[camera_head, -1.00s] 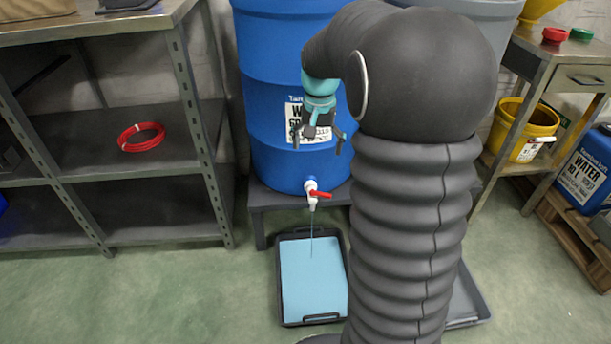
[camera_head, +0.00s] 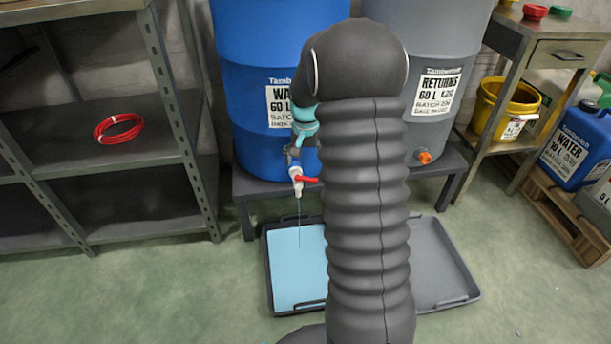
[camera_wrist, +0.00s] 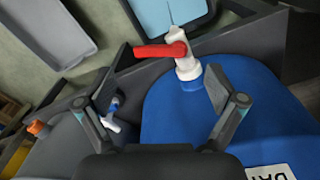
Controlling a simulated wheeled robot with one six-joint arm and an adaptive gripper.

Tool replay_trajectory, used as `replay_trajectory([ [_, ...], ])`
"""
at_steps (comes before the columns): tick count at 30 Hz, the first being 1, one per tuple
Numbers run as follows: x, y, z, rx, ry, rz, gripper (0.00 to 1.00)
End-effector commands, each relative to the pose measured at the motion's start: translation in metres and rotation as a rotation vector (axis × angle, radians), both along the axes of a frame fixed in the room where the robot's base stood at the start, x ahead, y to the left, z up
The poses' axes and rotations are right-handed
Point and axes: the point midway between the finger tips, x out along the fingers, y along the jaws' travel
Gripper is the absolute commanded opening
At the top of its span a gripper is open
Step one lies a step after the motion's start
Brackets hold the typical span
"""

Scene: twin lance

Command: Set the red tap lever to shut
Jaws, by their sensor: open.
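The tap has a white body (camera_head: 297,186) and a red lever (camera_head: 307,179), low on the front of the blue barrel (camera_head: 255,60). In the head view the lever points right, across the spout, and a thin stream (camera_head: 299,228) runs down. In the wrist view the red lever (camera_wrist: 158,51) points left from the white tap body (camera_wrist: 187,68). My gripper (camera_head: 293,156) is just above the tap in the head view. In the wrist view my gripper (camera_wrist: 170,68) is open and empty, its fingers on either side of the lever and tap; no contact shows.
A tray (camera_head: 266,290) of light-blue liquid lies below the tap, beside a grey tray (camera_head: 440,262). A grey barrel (camera_head: 445,60) stands right, with an orange fitting (camera_head: 425,157). A second white tap with a blue part (camera_wrist: 113,118) shows near my left finger. Shelving (camera_head: 170,100) stands left.

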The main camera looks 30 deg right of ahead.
Motion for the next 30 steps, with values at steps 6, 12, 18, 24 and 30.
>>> replay_trajectory([
  [6, 0.0, 0.0, -0.03, 0.0, 0.001, 0.0, 0.94],
  [12, 0.0, 0.0, -0.04, 0.0, 0.0, 0.0, 0.94],
  [18, 0.0, 0.0, -0.041, 0.0, 0.0, 0.0, 0.94],
  [24, 0.0, 0.0, -0.041, 0.0, 0.0, 0.0, 0.61],
  [30, 0.0, 0.0, -0.041, 0.0, 0.0, 0.001, 0.34],
])
